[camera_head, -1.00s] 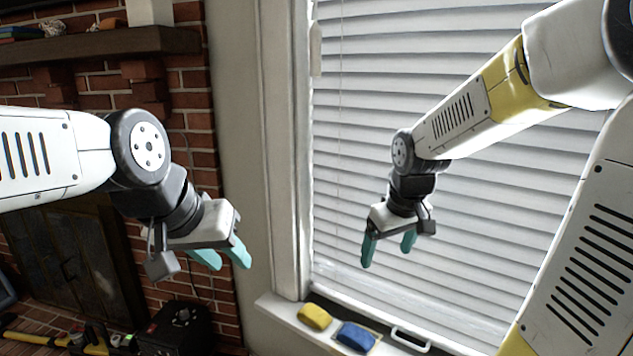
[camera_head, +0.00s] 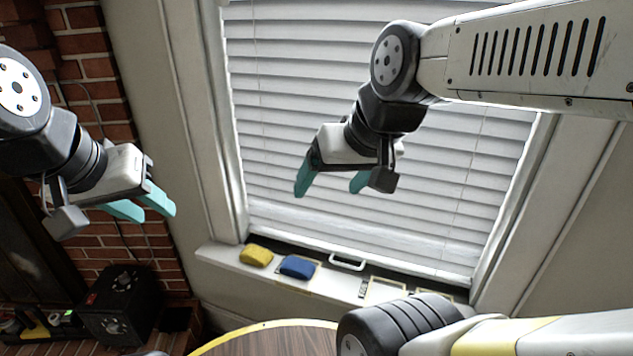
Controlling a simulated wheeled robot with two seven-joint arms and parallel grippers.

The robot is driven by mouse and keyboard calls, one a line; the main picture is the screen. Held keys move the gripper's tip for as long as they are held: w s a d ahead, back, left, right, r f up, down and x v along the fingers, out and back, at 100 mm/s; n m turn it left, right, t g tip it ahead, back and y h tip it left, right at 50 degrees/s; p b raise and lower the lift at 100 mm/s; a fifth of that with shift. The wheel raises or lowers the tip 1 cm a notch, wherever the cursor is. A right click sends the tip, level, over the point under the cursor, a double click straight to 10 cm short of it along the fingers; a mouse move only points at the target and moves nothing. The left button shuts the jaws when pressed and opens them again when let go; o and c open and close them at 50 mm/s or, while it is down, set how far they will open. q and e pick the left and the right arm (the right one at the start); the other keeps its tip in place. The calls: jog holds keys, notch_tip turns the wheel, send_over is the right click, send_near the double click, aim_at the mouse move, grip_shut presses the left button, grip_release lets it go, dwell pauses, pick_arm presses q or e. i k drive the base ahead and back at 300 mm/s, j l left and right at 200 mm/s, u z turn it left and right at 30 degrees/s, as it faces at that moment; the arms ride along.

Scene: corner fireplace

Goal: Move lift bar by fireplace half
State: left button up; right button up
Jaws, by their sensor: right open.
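The lift bar, seemingly the white handle (camera_head: 347,263), is at the foot of the window by the sill. My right gripper (camera_head: 328,188) hangs above it and a little left in the picture, in front of the blinds, open and empty, with its teal fingers apart and pointing down. My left gripper (camera_head: 151,211) is at the left, in front of the brick wall, with its teal fingers apart and nothing between them. Neither gripper touches the handle.
A yellow sponge-like block (camera_head: 257,255) and a blue one (camera_head: 298,267) lie on the window sill (camera_head: 222,255). White blinds (camera_head: 300,100) cover the window. A black box (camera_head: 122,308) stands by the brick wall. A round wood-topped surface (camera_head: 270,343) shows at the bottom.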

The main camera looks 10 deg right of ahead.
aim_at(442, 276)
jog(key=j+z, duration=0.25)
jog(key=z, duration=0.15)
jog(key=j+z, duration=0.2)
jog(key=z, duration=0.15)
